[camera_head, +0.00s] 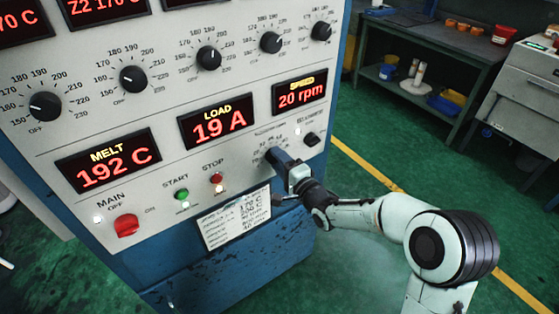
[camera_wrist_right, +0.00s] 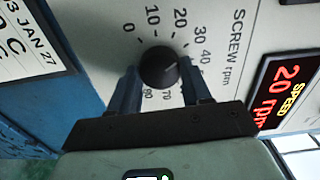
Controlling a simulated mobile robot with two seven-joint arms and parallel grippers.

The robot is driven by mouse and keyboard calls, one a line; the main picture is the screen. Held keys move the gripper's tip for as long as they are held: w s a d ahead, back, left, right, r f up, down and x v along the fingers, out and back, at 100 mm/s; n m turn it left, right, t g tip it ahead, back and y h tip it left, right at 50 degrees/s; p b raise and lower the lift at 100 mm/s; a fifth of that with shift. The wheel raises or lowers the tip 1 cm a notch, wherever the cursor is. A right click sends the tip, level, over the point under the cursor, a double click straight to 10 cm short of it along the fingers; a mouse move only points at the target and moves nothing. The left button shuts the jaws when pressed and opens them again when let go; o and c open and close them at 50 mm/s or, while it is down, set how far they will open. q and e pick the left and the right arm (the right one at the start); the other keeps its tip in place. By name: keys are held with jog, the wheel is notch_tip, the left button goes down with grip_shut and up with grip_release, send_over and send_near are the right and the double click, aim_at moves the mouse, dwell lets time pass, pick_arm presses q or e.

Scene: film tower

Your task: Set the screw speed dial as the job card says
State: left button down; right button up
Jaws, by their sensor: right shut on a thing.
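The screw speed dial (camera_wrist_right: 160,67) is a round black knob with a scale marked in rpm. My right gripper (camera_head: 277,160) is shut on this dial on the front of the grey panel. In the right wrist view its two dark fingers (camera_wrist_right: 161,78) stand on either side of the knob. The dial's pointer is too small to read surely. The speed display (camera_head: 300,94) reads 20 rpm, and it also shows in the wrist view (camera_wrist_right: 283,95). The white job card (camera_head: 237,219) is below the panel; its set speed is not legible. My left gripper is not in view.
Near the dial are a black switch (camera_head: 312,139), the red stop button (camera_head: 216,178), the green start button (camera_head: 182,195) and the red main switch (camera_head: 126,225). Temperature knobs (camera_head: 209,58) line the panel above.

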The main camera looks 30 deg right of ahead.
dwell(0.3)
jog(key=o, duration=1)
jog(key=shift+o, duration=0.2)
jog(key=s+d, duration=0.1)
jog(key=s, duration=1.2)
jog(key=shift+s, duration=0.2)
jog(key=shift+f, duration=0.1)
